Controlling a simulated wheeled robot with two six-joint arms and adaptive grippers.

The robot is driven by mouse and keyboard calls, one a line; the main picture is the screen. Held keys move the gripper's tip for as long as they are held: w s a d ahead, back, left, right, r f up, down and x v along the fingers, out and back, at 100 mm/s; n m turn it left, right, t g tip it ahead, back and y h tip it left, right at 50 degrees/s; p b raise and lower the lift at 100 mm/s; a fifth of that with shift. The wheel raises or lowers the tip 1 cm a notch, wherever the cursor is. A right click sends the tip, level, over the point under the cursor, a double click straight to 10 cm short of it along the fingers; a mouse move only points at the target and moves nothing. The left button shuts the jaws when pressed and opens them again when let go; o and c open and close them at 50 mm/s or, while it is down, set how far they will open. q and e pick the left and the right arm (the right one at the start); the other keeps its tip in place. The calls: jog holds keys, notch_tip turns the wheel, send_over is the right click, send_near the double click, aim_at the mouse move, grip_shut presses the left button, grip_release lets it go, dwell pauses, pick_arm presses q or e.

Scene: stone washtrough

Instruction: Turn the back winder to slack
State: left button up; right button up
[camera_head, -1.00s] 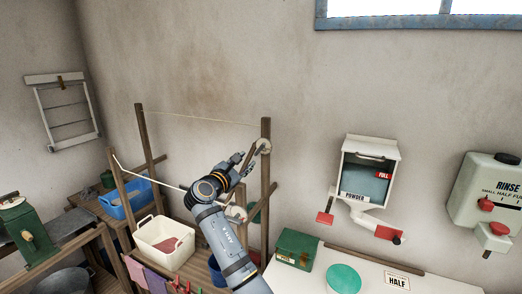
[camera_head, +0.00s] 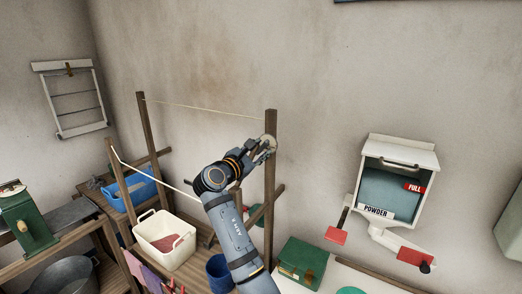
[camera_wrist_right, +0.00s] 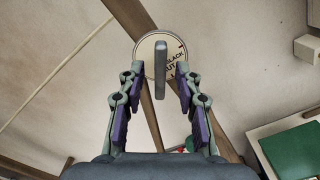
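The back winder (camera_head: 270,139) is a pale round disc near the top of the tall back post (camera_head: 270,185). In the wrist view the winder's disc (camera_wrist_right: 146,48) carries black lettering, "SLACK" partly readable, and its grey bar handle (camera_wrist_right: 161,70) stands nearly upright in the picture. My right gripper (camera_head: 266,147) is at the winder; in the wrist view its fingers (camera_wrist_right: 156,69) are apart, one on each side of the bar, with gaps showing. The back line (camera_head: 205,107) runs thin and nearly straight to the post. My left gripper is out of view.
A lower front line (camera_head: 150,174) hangs near my right arm, above a white basin (camera_head: 165,245). A blue tub (camera_head: 143,190) stands behind. The powder dispenser (camera_head: 395,185) is on the wall at right, above a green box (camera_head: 302,262). Wall space between post and dispenser is free.

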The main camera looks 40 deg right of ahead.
jog(key=c, duration=0.6)
grip_shut()
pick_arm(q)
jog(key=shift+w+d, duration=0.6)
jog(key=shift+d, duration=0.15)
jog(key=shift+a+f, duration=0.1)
